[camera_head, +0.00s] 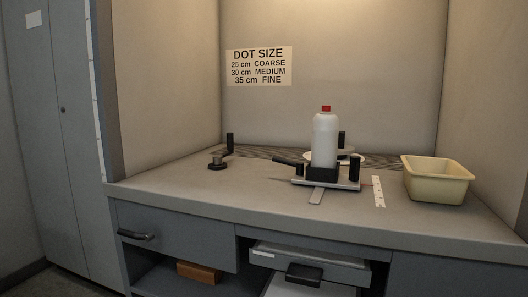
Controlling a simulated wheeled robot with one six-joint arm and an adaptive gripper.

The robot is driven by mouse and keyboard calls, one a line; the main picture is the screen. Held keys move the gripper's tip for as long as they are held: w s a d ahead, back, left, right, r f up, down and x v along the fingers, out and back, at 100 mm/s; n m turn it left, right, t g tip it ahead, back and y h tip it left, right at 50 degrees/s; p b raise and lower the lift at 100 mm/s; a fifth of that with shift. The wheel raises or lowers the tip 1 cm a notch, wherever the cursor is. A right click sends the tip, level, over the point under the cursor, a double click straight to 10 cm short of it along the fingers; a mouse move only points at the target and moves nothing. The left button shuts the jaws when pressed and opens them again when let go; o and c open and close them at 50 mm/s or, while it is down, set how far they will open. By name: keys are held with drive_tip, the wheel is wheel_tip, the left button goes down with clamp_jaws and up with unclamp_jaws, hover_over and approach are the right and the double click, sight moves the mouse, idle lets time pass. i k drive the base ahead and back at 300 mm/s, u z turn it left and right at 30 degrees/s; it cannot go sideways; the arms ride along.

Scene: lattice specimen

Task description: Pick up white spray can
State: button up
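The white spray can (325,142) stands upright near the middle of the worktop, with a red cap on top. Its lower end sits in or behind a low black block (322,173) on a flat pale plate (346,184), so its base is hidden. A black lever handle (288,162) sticks out to the left of the can. A black upright post (354,168) stands close to its right. My gripper is not in view.
A cream bin (437,182) stands at the right. A white ruler strip (378,191) lies between bin and can. A small black crank-like part (218,163) is at the back left. Worktop front left is clear. A drawer (310,264) below stands partly open.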

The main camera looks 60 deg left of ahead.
sight(325, 125)
drive_tip(key=u, duration=0.8)
drive_tip(key=k, duration=0.25)
drive_tip(key=u, duration=1.15)
drive_tip(key=i, duration=0.4)
drive_tip(key=k, duration=0.5)
drive_tip(key=u, duration=2)
drive_tip(key=i, duration=1.45)
drive_tip(key=z, duration=1.8)
